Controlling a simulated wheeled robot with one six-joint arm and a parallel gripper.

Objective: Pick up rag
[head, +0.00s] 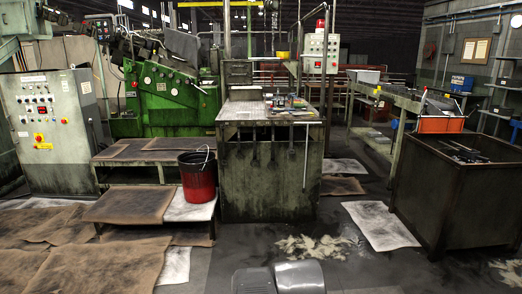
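I cannot single out a rag for certain. A pale, ragged-edged patch (315,246) lies on the dark floor in front of the workbench; I cannot tell whether it is cloth or loose material. The grimy workbench (262,180) stands at the centre, with small items (288,102) crowded on its top, too small to tell apart. Flat white sheets lie on the floor, one (381,226) right of the workbench.
A red bucket (197,178) stands on a low step left of the workbench. Brown mats (125,204) cover the left side. A rusty open bin (421,190) is at right, a control cabinet (55,150) at left. Dark floor in front is mostly open.

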